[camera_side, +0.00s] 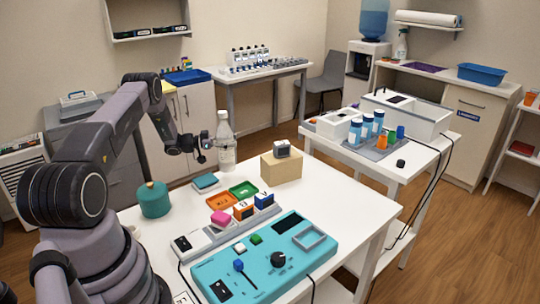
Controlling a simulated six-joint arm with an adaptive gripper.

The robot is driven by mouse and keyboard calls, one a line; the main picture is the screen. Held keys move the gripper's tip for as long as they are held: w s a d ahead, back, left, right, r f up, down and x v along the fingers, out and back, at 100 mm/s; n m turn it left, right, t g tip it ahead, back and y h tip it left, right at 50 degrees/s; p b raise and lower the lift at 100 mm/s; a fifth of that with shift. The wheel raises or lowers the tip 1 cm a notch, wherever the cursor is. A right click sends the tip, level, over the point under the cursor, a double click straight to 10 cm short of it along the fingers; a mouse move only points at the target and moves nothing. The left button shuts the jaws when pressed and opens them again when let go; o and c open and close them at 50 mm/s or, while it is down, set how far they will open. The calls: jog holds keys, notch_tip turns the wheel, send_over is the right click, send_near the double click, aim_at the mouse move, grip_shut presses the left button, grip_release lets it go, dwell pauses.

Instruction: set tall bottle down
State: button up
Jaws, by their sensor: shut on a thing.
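The far finger is hidden or too small to make out. I cannot tell whether the bottle's base touches the table or hangs just above it.
Near the bottle are a tan block (281,166) with a small grey device, a teal box (205,182), and orange and green trays (243,190). A green jar (154,199) stands at left. A turquoise control panel (265,262) fills the front. The table's right side is clear.

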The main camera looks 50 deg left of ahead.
aim_at(233, 148)
jog(key=shift+w+a+f, duration=0.1)
jog(key=shift+w+f, duration=0.1)
jog(key=shift+f, duration=1.45)
jog(key=shift+f, duration=0.2)
jog(key=o, duration=1.3)
jog(key=shift+o, duration=0.2)
jog(key=shift+s+a+r, duration=0.1)
jog(key=shift+s+r, duration=0.05)
jog(key=shift+r, duration=0.05)
jog(key=v, duration=0.7)
jog(key=shift+s, duration=0.1)
